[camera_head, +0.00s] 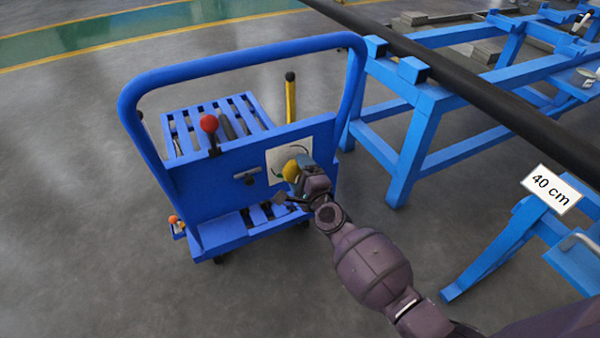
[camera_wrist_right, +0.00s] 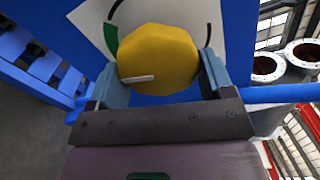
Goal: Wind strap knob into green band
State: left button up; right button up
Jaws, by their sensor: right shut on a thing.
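The strap knob is a yellow, many-sided knob (camera_head: 290,171) on a white plate (camera_head: 274,177) on the blue cart's panel. In the right wrist view the knob (camera_wrist_right: 165,50) fills the space between the two fingers of my right gripper (camera_wrist_right: 160,68), which is shut on it. A white pointer mark (camera_wrist_right: 138,78) on the knob's face points left and slightly down. The green band (camera_wrist_right: 110,40) is a short arc on the plate, left of the knob and above the mark's outer end. Black arcs show above it and at the knob's right. My left gripper is out of view.
A blue stand (camera_head: 415,130) with a long dark pipe (camera_head: 480,90) is at the right. Open floor lies left.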

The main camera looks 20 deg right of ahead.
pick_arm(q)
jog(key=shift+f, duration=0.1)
pick_arm(e)
jog(key=shift+f+m, duration=0.1)
jog(key=shift+m, duration=0.4)
jog(key=o, duration=0.9)
pick_arm(q)
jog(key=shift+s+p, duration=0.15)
jog(key=shift+p, duration=0.35)
pick_arm(e)
jog(key=shift+s+d, duration=0.15)
jog(key=shift+s, duration=5.25)
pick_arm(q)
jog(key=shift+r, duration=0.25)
